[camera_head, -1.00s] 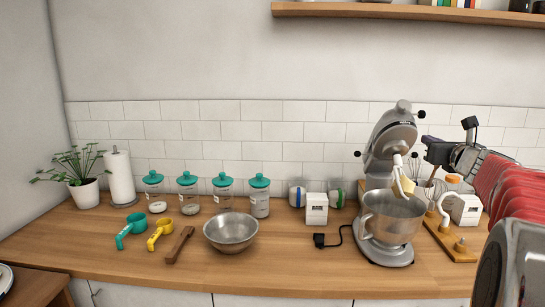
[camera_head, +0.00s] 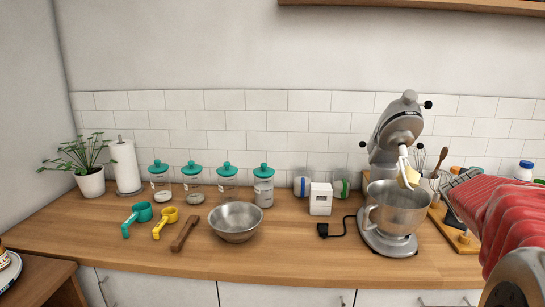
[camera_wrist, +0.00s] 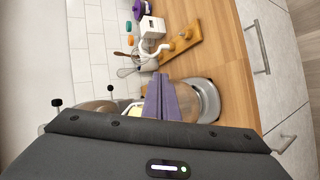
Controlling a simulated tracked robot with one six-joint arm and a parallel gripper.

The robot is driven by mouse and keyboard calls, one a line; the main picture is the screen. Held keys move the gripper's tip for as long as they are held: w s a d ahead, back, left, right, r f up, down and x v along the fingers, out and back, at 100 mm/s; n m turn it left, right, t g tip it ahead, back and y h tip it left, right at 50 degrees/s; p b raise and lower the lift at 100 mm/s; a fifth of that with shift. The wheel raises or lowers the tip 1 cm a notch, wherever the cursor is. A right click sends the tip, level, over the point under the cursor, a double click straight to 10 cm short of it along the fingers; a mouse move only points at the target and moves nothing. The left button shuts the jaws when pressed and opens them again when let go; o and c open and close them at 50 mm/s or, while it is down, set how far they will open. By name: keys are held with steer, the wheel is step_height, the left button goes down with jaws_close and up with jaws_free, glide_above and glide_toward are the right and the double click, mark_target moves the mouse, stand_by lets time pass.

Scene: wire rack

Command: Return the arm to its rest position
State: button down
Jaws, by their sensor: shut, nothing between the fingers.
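My red-sleeved arm (camera_head: 515,215) reaches in from the right edge of the head view. Its grey wrist end shows near the stand mixer; the fingertips cannot be made out there. In the wrist view the purple fingers of my gripper (camera_wrist: 166,90) are pressed together, shut and empty. They overlap the mixer bowl in the picture; the gap to it cannot be judged. The stand mixer (camera_head: 400,135) has its head tilted up over its steel bowl (camera_head: 393,210), with something pale yellow at the beater.
A wooden board (camera_wrist: 182,45) with hooks and a white box lies beside the mixer. A steel bowl (camera_head: 235,222), measuring cups, teal-lidded jars, a small white box (camera_head: 320,198) and a black plug (camera_head: 323,230) stand to the left. The counter's front strip is mostly clear.

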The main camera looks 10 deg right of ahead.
steer(key=s+a+f+m+g+y, duration=0.1)
steer(key=s+a+f+m+y, duration=0.2)
steer(key=a, duration=0.6)
steer(key=s+a+f+m+g+y, duration=0.1)
steer(key=s+a+f+m, duration=0.3)
steer(key=a, duration=0.5)
steer(key=s+a+f+m+g+y, duration=0.1)
steer(key=s+a+f+m+y, duration=0.25)
steer(key=a, duration=0.55)
steer(key=s+a+f+n+y, duration=0.1)
steer(key=s+a, duration=0.3)
steer(key=a, duration=0.5)
steer(key=s+a+n+y, duration=0.1)
steer(key=s+a, duration=0.3)
steer(key=a, duration=0.5)
steer(key=shift+a+f+n+t, duration=0.2)
steer(key=shift+f+n+t, duration=0.15)
steer(key=shift+n, duration=0.1)
